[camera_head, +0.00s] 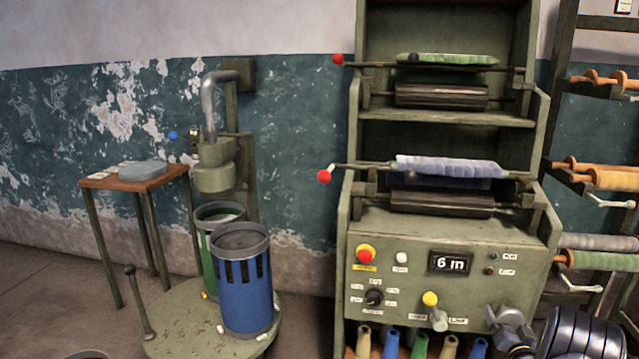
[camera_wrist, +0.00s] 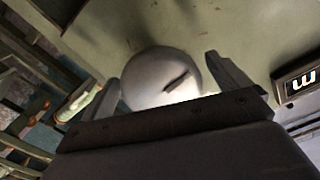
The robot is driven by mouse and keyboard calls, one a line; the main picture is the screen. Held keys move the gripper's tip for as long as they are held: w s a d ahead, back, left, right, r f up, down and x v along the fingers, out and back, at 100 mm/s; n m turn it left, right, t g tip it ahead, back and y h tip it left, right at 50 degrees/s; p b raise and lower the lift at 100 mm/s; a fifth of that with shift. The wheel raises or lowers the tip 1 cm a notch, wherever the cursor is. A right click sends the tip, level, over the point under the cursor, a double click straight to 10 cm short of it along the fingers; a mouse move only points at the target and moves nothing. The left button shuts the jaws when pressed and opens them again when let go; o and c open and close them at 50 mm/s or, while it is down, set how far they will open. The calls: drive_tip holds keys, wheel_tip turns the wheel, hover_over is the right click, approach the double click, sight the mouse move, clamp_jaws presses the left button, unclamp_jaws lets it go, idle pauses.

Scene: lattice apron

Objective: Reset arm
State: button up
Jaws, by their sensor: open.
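My gripper (camera_head: 505,322) is at the lower right of the head view, in front of the right part of the green machine's panel (camera_head: 395,236). In the wrist view my gripper (camera_wrist: 160,70) has its two fingers spread apart. A pale round part with a dark slot (camera_wrist: 168,80) shows between and beyond them. I cannot tell what it belongs to or whether the fingers touch it. The panel's display (camera_head: 450,262) reads "6 m"; part of it shows at the right of the wrist view (camera_wrist: 300,86).
A rack with rolls (camera_head: 612,180) is at the right. Bottles (camera_head: 391,343) stand under the panel. A blue slotted bin (camera_head: 246,290) and a small table (camera_head: 115,181) are at the left, with bare floor nearby.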

drive_tip(key=shift+n+p, duration=0.45)
drive_tip(key=shift+n, duration=0.95)
